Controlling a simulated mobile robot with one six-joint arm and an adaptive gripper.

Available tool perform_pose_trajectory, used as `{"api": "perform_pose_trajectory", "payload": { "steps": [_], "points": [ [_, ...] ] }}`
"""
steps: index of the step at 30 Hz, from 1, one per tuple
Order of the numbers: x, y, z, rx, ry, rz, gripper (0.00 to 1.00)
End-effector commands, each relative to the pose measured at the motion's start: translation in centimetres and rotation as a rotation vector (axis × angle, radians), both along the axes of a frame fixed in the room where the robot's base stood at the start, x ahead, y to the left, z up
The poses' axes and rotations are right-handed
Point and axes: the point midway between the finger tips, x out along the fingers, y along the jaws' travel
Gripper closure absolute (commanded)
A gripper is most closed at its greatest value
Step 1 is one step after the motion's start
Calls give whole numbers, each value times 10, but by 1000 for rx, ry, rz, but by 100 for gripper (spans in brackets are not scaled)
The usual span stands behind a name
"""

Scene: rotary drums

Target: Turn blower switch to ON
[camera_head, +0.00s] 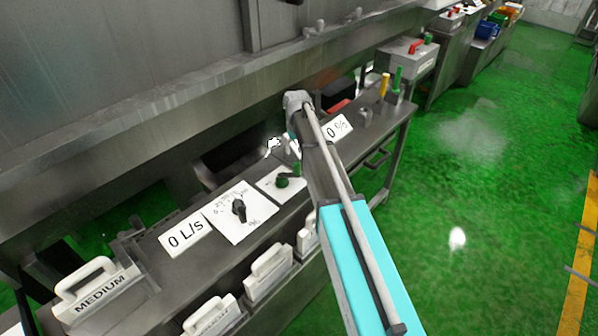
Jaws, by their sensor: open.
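The plate lettering is too small to read, so I cannot tell which control is the blower switch. My gripper (275,146) shows small and pale behind my arm, beyond the green knob and apart from both controls. It is open and partly hidden by my arm.
A "0 °/s" label (338,127) is right of my arm, with yellow (384,85) and green (397,79) upright handles beyond. White-handled plates, one marked "MEDIUM" (101,291), hang along the console front. A large steel drum housing (120,70) stands behind.

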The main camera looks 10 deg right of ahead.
Motion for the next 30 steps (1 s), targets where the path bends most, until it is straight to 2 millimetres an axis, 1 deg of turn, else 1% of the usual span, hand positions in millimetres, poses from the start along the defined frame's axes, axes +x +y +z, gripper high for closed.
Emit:
{"api": "perform_pose_trajectory", "payload": {
  "steps": [1, 30],
  "points": [
    [0, 0, -8, 0, 0, 0, 28],
    [0, -1, -83, 0, 0, -1, 28]
  ]
}}
